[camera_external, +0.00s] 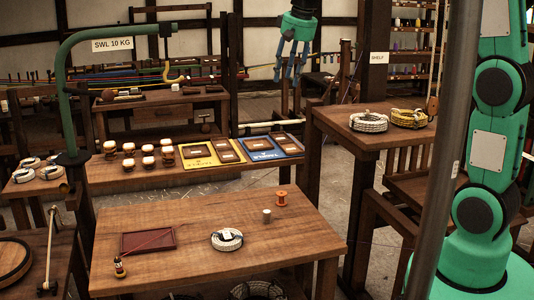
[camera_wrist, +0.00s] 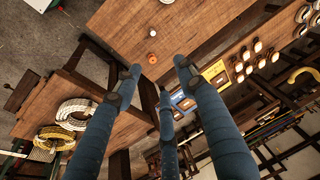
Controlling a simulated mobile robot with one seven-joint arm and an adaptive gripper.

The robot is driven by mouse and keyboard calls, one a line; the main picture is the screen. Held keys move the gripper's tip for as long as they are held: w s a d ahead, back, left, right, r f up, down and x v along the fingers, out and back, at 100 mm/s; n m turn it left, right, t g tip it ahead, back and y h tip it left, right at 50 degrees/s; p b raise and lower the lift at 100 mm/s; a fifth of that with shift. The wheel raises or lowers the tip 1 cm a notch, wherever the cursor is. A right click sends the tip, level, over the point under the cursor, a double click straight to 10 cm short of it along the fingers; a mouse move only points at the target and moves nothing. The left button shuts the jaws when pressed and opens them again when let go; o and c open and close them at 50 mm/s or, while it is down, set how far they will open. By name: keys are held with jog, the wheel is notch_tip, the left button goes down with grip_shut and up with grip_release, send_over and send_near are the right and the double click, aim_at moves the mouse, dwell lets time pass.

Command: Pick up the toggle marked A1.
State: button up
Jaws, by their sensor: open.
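No marking A1 can be read in either view, so I cannot tell which thing is the toggle. Several small brown pieces with pale tops (camera_external: 148,162) stand on the middle bench, left of a yellow board (camera_external: 196,163) and a blue board (camera_external: 262,155) with dark recesses. These pieces also show at the right of the wrist view (camera_wrist: 257,46). My gripper (camera_external: 291,76) hangs fingers down, open and empty, high behind the boards in the outside view. In the wrist view its blue fingers (camera_wrist: 158,78) are spread, with nothing between them.
A side table carries two rope coils (camera_external: 409,118). A green hoist arm (camera_external: 75,100) stands at left.

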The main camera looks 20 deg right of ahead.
jog(key=w+a+f+g, duration=0.1)
jog(key=w+a+f, duration=0.2)
jog(key=a, duration=0.5)
jog(key=w+a+f, duration=0.3)
jog(key=a, duration=0.5)
jog(key=n+g+h+p, duration=0.1)
jog(key=g+p, duration=0.1)
send_over(117, 259)
notch_tip(117, 259, down, 36)
jog(key=shift+s+a+r, duration=0.15)
jog(key=shift+b, duration=0.3)
jog(key=shift+f+b, duration=0.3)
jog(key=shift+f, duration=4)
jog(key=shift+d+f, duration=0.2)
jog(key=shift+f, duration=2.35)
